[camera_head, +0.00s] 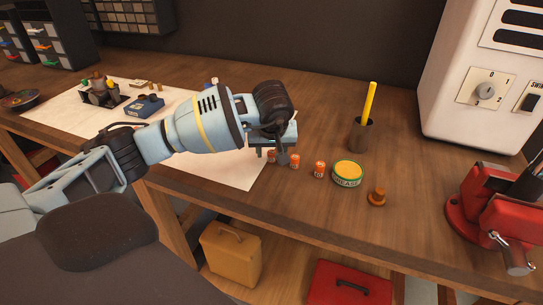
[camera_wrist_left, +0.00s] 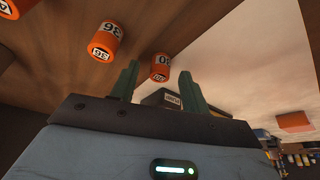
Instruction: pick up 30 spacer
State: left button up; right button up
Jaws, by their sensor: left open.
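Small orange spacers with white number labels stand on the wooden bench. The 30 spacer (camera_wrist_left: 160,68) shows in the left wrist view between and beyond my finger tips, apart from them, its label partly readable. In the head view it seems to be the spacer (camera_head: 271,156) partly hidden by my gripper. A spacer marked 36 (camera_wrist_left: 103,42) is beside it, also in the head view (camera_head: 295,161). Another spacer (camera_head: 319,169) stands further right; its number is cut off in the wrist view (camera_wrist_left: 8,8). My left gripper (camera_head: 283,157), also in the wrist view (camera_wrist_left: 158,85), is open and empty.
A red vise (camera_head: 490,215) is at far right. White paper (camera_head: 235,170) lies under my left arm, with a blue box (camera_head: 145,106) on it.

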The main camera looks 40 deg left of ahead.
aim_at(272, 153)
jog(key=shift+s+f, duration=0.15)
pick_arm(q)
jog(key=shift+c, duration=0.9)
grip_shut()
pick_arm(e)
jog(key=shift+s+d, duration=0.1)
jog(key=shift+s, duration=0.1)
pick_arm(q)
jog(key=shift+r, duration=0.1)
jog(key=shift+r, duration=0.45)
notch_tip(272, 153, up, 2)
jog(key=shift+r, duration=0.15)
jog(key=s+d, duration=0.2)
jog(key=s, duration=0.5)
jog(key=s+d+r+b, duration=0.1)
jog(key=s+d, duration=0.2)
jog(key=s, duration=0.5)
jog(key=shift+d+r, duration=0.3)
jog(key=shift+d, duration=0.05)
pick_arm(e)
jog(key=shift+s+f, duration=0.2)
jog(key=shift+f, duration=0.45)
